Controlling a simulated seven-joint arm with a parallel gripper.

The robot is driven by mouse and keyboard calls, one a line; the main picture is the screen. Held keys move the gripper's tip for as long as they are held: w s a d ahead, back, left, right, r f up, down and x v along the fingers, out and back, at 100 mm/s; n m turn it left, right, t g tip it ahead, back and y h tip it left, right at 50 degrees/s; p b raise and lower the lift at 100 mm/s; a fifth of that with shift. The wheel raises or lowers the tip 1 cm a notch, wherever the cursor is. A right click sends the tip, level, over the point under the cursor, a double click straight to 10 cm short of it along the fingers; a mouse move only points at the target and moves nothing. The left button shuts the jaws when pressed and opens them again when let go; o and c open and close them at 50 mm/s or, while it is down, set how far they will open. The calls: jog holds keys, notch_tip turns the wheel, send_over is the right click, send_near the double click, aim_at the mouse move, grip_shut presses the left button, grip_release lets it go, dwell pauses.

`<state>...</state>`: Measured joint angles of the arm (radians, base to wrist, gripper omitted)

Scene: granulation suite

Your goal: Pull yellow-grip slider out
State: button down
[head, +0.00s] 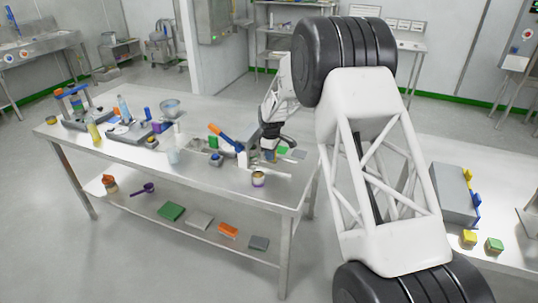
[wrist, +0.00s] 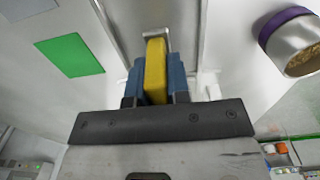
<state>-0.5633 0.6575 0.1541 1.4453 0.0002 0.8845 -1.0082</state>
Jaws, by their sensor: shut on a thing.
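The yellow grip (wrist: 155,72) of the slider stands between the two blue fingers of my gripper (wrist: 155,80) in the wrist view. The fingers are shut on it from both sides. A grey metal end piece (wrist: 155,32) shows just beyond the grip, between pale rails. In the head view my gripper (head: 269,152) is low over the right part of the long table, beside a white upright block (head: 245,159). The yellow grip is too small and covered to make out clearly there. How far the slider is out cannot be told.
A green pad (wrist: 70,55) lies nearby. A grey box (head: 453,194) is on the right table.

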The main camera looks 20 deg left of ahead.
jog(key=d, duration=1.1)
jog(key=shift+d, duration=0.35)
jog(key=c, duration=1.1)
grip_release()
jog(key=shift+r, duration=3.9)
